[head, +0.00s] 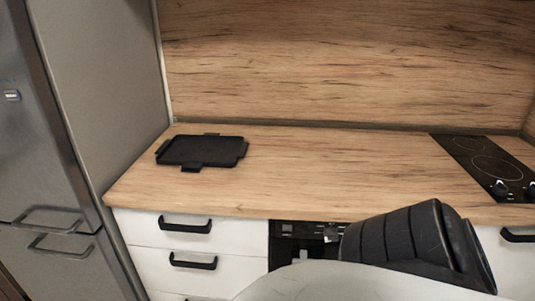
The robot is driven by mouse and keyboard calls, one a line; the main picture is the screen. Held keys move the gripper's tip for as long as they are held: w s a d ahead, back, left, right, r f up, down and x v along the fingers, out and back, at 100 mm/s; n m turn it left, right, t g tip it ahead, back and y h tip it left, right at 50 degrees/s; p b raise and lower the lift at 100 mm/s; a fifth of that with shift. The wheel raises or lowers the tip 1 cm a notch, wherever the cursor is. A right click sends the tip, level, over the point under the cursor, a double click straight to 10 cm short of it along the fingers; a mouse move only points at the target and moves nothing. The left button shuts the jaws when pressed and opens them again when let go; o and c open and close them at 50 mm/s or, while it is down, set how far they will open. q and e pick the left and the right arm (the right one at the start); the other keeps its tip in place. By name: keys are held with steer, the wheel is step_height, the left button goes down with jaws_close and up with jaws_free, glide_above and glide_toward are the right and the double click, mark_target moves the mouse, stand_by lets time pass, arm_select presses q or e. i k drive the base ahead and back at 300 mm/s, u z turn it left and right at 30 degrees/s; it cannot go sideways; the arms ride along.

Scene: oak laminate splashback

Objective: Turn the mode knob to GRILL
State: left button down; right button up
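A black built-in appliance front (287,245), which looks like the oven, sits below the counter between white drawers. Small light and grey details show on its upper strip, one of them a knob-like shape (331,233). They are too small to read, and I cannot tell which one is the mode knob or where it points. A large black and white link of my own arm covers the right and lower part of the appliance. Neither of my grippers can be made out in the head view.
A black tray-like griddle (202,151) lies on the left of the wooden counter (330,170). A black hob (484,160) with two knobs is at the right. A steel fridge (45,150) stands at the left. The counter's middle is clear.

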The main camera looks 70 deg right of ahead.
mark_target(330, 234)
steer(key=i, duration=1.15)
steer(key=z, duration=2.55)
